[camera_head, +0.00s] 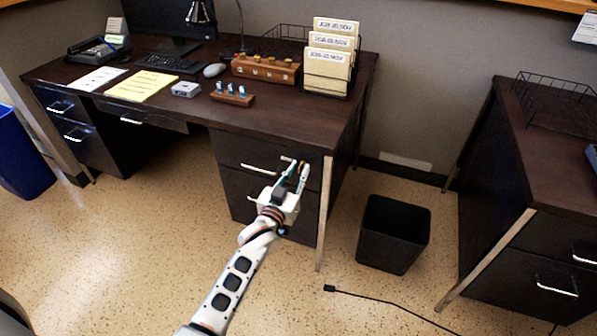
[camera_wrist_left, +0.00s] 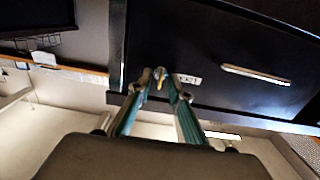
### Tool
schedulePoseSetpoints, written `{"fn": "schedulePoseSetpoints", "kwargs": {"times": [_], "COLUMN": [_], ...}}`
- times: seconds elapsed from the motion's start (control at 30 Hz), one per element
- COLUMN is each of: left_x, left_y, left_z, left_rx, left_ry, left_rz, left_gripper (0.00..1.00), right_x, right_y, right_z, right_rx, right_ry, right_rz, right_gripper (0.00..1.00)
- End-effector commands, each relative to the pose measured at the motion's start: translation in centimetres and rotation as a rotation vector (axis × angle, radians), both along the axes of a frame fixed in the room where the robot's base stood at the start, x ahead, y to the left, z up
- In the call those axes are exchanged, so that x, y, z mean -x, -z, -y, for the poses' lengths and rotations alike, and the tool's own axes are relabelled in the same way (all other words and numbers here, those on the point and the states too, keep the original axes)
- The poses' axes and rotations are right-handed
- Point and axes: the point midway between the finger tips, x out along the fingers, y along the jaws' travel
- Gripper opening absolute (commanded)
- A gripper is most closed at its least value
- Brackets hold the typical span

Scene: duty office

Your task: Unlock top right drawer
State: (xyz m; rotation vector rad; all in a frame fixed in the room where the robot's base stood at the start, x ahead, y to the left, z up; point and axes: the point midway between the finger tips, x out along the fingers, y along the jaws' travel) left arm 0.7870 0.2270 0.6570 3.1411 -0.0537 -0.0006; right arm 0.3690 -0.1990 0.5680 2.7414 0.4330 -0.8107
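The top right drawer (camera_head: 240,150) is a dark front with a pale bar handle (camera_head: 262,169), and it looks closed. The handle shows at the right in the left wrist view (camera_wrist_left: 255,75). A small key (camera_wrist_left: 160,77), partly gold, is at the drawer front beside a small white label (camera_wrist_left: 187,79). My left gripper (camera_head: 297,170) is at the drawer's right end. Its fingertips (camera_wrist_left: 157,86) are apart, one on each side of the key. Whether they touch it, I cannot tell. My right gripper is not in view.
The desk (camera_head: 290,117) carries a file holder (camera_head: 328,85), a wooden organizer (camera_head: 265,70), and a small key-like rack (camera_head: 232,95). A black bin (camera_head: 393,235) stands right of the desk. A second desk (camera_head: 560,170) is at the right. A cable (camera_head: 385,300) lies on the floor.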

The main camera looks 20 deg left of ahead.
Motion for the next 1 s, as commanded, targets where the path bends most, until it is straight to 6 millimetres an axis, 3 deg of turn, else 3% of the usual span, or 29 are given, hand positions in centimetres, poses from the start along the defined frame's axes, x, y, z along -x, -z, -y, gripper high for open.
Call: {"fn": "schedulePoseSetpoints", "kwargs": {"times": [0.07,0.17,0.67,1.0], "left_x": [0.0,0.0,0.0,-0.1], "left_y": [0.0,0.0,-0.3,-0.6], "left_z": [0.0,0.0,0.0,-0.1], "left_rx": [0.000,0.000,0.059,0.308], "left_ry": [0.000,0.000,0.000,0.001], "left_rz": [0.000,0.000,0.001,-0.006], "left_gripper": [0.19,0.00,0.00,0.00], "right_x": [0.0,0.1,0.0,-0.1], "right_y": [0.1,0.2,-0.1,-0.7], "right_z": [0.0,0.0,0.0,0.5], "right_rx": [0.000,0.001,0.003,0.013], "right_ry": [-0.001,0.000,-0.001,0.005], "right_rz": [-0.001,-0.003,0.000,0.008], "right_gripper": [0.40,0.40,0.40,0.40]}}
